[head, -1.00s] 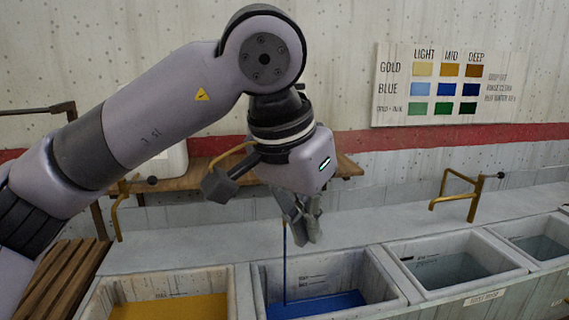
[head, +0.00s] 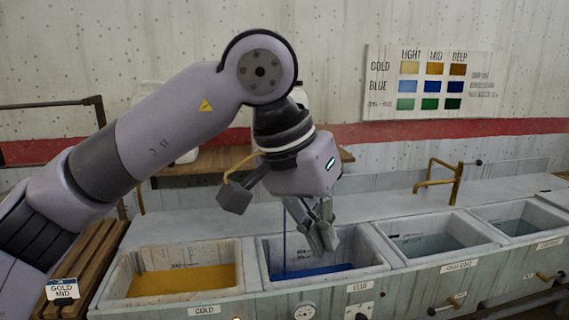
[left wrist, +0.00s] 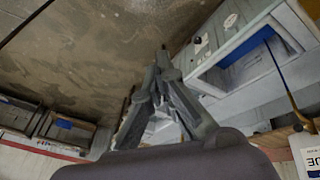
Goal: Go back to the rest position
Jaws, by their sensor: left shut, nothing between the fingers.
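My left gripper (head: 326,247) hangs over the blue vat (head: 375,254), fingers pointing down and closed together with nothing between them. In the left wrist view its fingers (left wrist: 161,58) meet at the tips. A thin dark blue upright line (head: 285,235), perhaps a rod or cord, runs down into the blue liquid (head: 310,271) just left of the fingers and looks apart from them. My right gripper is not in the pictures.
The gold vat (head: 125,275) stands to the left and clear-water vats (head: 400,255) to the right in one grey trough. A brass tap (head: 440,183) rises behind. A slatted wooden rack (head: 85,250) and a "GOLD MID" card (head: 62,289) are at left. A colour chart (head: 435,83) hangs on the wall.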

